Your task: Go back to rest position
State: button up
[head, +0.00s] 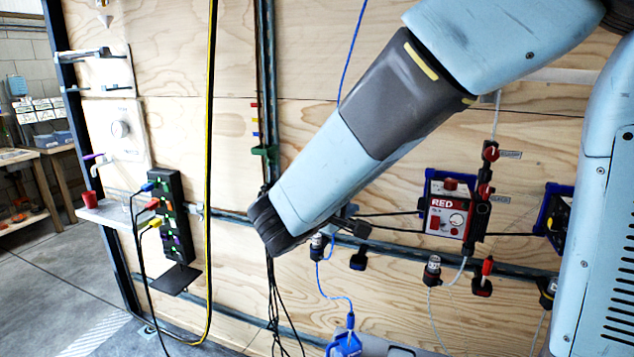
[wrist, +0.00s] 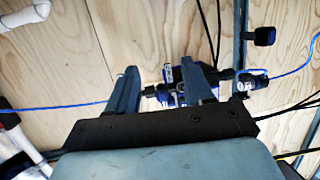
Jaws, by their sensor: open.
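My gripper (wrist: 160,78) shows in the wrist view with its two blue-grey fingers spread apart and nothing clearly held between them. A dark fitting with blue parts (wrist: 175,97) is seen beyond and between the fingers; I cannot tell how far it is from them. In the head view my arm reaches down from the upper right across the plywood wall (head: 150,50), its bent joint low in the middle. The gripper is mostly hidden or cannot be made out there.
A red box marked RED (head: 447,212) is mounted right of my arm, with valves and cables around it. A black power strip (head: 173,215) with coloured plugs hangs at left. A small shelf (head: 112,213) bears a red cup (head: 90,198). Open floor lies at far left.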

jog(key=s+d+m+g, duration=0.3)
jog(key=s+d+g, duration=0.1)
jog(key=d, duration=0.4)
jog(key=s+d+m+g, duration=0.3)
jog(key=s+d+g, duration=0.15)
jog(key=d, duration=0.35)
jog(key=s+d+r+m+y, duration=0.1)
jog(key=s+m+y, duration=0.4)
jog(key=s+y, duration=0.4)
jog(key=shift+s+d+t, duration=0.3)
jog(key=shift+s+t, duration=0.15)
jog(key=shift+c, duration=0.2)
